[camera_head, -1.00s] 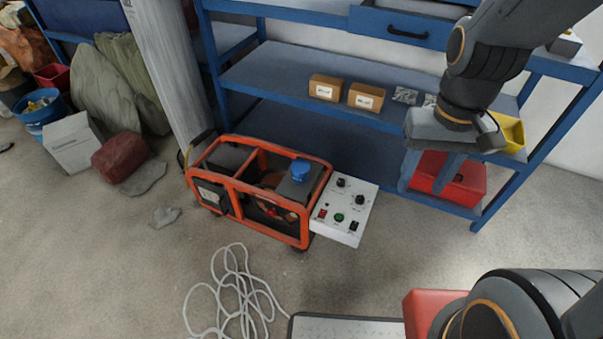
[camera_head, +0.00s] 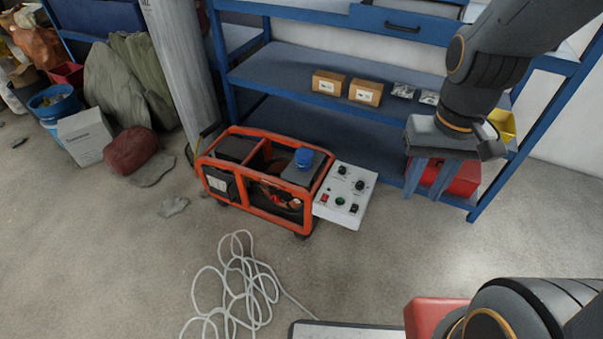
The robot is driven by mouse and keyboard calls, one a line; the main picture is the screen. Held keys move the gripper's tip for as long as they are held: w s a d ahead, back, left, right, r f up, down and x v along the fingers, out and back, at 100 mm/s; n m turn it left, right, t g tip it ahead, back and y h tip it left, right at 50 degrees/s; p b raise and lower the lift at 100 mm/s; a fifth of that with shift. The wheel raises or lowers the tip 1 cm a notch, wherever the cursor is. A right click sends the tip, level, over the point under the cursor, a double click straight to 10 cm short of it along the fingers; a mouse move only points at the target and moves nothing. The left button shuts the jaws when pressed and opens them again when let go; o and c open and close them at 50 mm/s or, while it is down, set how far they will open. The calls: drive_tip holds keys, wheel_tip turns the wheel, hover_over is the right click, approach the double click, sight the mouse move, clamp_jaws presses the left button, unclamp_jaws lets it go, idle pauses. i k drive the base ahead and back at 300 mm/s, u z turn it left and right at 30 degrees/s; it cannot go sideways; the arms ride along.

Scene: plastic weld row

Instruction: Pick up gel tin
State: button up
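A small round blue tin-like object (camera_head: 304,157) sits on the grey top at the right end of the orange-framed generator (camera_head: 262,180). It may be the gel tin; no label is readable, and it could be a cap. My gripper (camera_head: 429,190) hangs at the right, fingers down, in front of the blue shelf. Its two blue-grey fingers are apart, with nothing visible between them. It is well to the right of the blue object, not touching it.
A white control panel (camera_head: 342,195) juts from the generator's right side. A blue shelf (camera_head: 290,75) behind holds brown boxes (camera_head: 366,92) and a yellow bin (camera_head: 501,124). A red case (camera_head: 459,178) is behind my gripper. Loose white cable (camera_head: 243,285) lies on open floor.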

sight(304, 156)
drive_tip(key=u, duration=0.7)
drive_tip(key=i, duration=0.85)
drive_tip(key=z, duration=0.2)
